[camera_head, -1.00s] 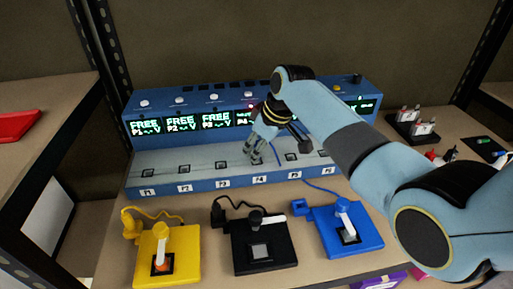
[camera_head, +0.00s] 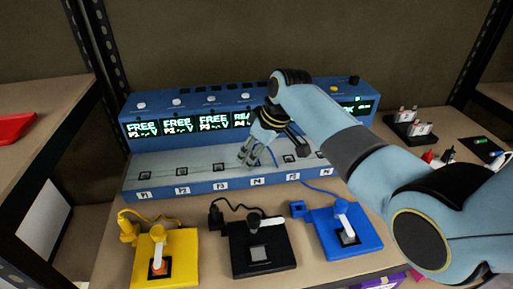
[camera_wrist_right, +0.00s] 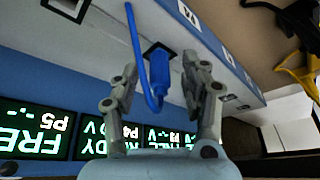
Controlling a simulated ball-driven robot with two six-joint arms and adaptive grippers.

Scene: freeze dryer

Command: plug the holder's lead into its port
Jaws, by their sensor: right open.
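The blue holder (camera_head: 365,238) lies on the table at the front right of the row. Its thin blue lead (camera_head: 318,188) runs back over the front edge of the blue charging station (camera_head: 150,185). In the right wrist view the lead's blue plug (camera_wrist_right: 160,72) stands upright in the black square port (camera_wrist_right: 161,48) behind the P4 label. My right gripper (camera_head: 248,160) is over the P4 port. In the wrist view my right gripper (camera_wrist_right: 162,82) is open, with one finger on each side of the plug and gaps between. My left gripper is not in view.
A yellow holder (camera_head: 180,265) and a black holder (camera_head: 278,258) with their own leads lie left of the blue one. The station's displays show FREE on several channels and READY at P4. A small rack (camera_head: 412,130) stands at the right.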

